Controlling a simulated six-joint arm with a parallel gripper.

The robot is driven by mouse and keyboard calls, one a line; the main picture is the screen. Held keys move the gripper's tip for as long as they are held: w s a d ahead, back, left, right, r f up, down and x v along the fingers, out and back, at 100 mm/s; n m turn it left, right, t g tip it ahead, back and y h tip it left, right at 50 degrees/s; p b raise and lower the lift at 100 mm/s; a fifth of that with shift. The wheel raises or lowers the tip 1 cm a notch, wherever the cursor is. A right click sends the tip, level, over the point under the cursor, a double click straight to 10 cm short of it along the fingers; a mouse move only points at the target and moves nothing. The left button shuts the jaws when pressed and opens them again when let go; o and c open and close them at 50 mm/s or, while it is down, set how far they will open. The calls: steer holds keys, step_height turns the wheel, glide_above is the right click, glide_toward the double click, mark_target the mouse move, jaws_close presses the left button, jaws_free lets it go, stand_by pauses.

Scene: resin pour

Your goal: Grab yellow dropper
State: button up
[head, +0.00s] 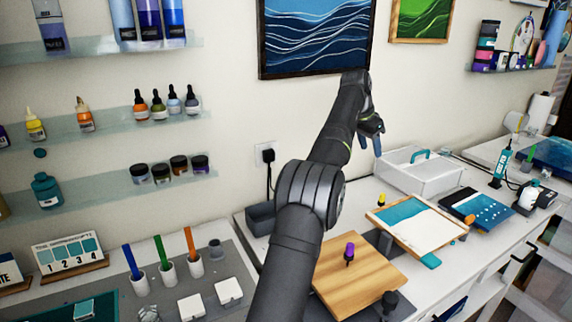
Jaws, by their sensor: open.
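A small dropper with a yellow top (381,199) stands at the back left corner of a wood-framed panel on the white counter. A dropper with a purple top (349,250) stands on a wooden board. My gripper (370,147) is open and points down, above and behind the yellow dropper and apart from it. Nothing shows between its fingers, though they are small and partly hidden by my arm.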

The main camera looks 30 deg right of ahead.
steer(key=n+t+h, duration=0.2)
steer(key=n, duration=0.2)
glide_toward(383, 194)
steer(key=shift+n+t+y, duration=0.3)
steer(key=x, duration=1)
steer(key=shift+s+d+f, duration=0.2)
steer(key=shift+d+f, duration=0.1)
steer(key=shift+d, duration=0.1)
steer(key=shift+w+d+f, duration=0.2)
steer(key=shift+d+f, duration=0.1)
steer(key=shift+f, duration=0.2)
jaws_close()
